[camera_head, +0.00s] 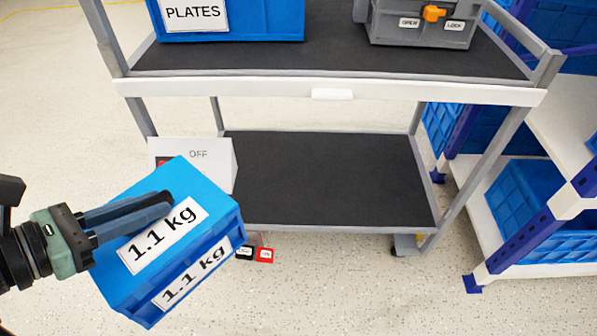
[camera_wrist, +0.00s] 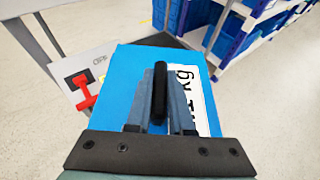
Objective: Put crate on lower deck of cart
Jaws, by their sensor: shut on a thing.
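A blue crate (camera_head: 188,262) labelled "1.1 kg" is held in front of the cart's left side in the head view. My gripper (camera_head: 160,205) is shut on its dark top handle; the handle (camera_wrist: 160,90) shows between the fingers in the wrist view. The crate appears slightly tilted and clear of the floor. The cart's lower deck (camera_head: 325,180) is a dark, empty surface in a grey frame, to the right of and beyond the crate. The crate hides the deck's front left corner.
A white panel marked "OFF" (camera_head: 215,160) stands at the deck's left end; a red switch handle (camera_wrist: 85,90) shows on it in the wrist view. The upper deck (camera_head: 330,62) overhangs, bearing a "PLATES" crate (camera_head: 230,22) and a grey box (camera_head: 420,25). A shelf rack (camera_head: 540,225) stands right.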

